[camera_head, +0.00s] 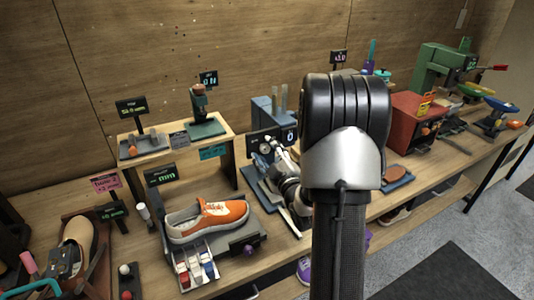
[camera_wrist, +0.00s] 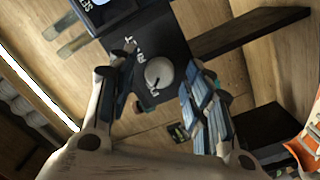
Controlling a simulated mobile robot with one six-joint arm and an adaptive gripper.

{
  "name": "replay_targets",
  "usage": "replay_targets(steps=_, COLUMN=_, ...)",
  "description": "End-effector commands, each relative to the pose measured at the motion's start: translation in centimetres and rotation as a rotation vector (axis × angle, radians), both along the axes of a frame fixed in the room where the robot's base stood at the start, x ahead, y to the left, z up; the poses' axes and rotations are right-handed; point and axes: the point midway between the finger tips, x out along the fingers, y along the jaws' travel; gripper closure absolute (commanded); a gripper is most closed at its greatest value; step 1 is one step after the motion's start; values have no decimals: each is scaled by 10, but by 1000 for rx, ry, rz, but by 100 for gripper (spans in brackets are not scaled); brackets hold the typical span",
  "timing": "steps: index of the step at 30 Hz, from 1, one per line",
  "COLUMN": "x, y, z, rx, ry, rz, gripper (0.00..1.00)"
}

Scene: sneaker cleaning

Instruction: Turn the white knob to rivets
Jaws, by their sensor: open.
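The white knob (camera_wrist: 159,72) sits on a dark panel (camera_wrist: 157,38) with pale lettering in the wrist view. A short dark mark on the knob points toward the picture's lower left. My gripper (camera_wrist: 160,78) is open, one finger on each side of the knob, with gaps visible on both sides. Whether it touches the knob cannot be told. In the head view the knob (camera_head: 265,149) shows small on the front of a blue machine (camera_head: 268,108), with my gripper (camera_head: 277,160) close to it and partly behind my arm.
An orange sneaker (camera_head: 207,219) stands on a grey stand left of my gripper. A wooden shelf (camera_head: 226,143) with small devices is behind it. A red box machine (camera_head: 413,122) and a green press (camera_head: 440,67) stand to the right along the bench.

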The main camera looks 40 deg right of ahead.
Motion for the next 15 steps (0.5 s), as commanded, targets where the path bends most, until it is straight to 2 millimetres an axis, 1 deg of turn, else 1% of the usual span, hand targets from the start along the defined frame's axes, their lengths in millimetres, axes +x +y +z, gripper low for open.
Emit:
replay_targets(steps=3, x=3, y=-1, z=0, rx=0, ry=-1, rz=0, gripper=54)
replay_targets(steps=10, x=3, y=-1, z=0, rx=0, ry=-1, rz=-1, gripper=54)
replay_targets(steps=15, x=3, y=-1, z=0, rx=0, ry=-1, rz=-1, gripper=66)
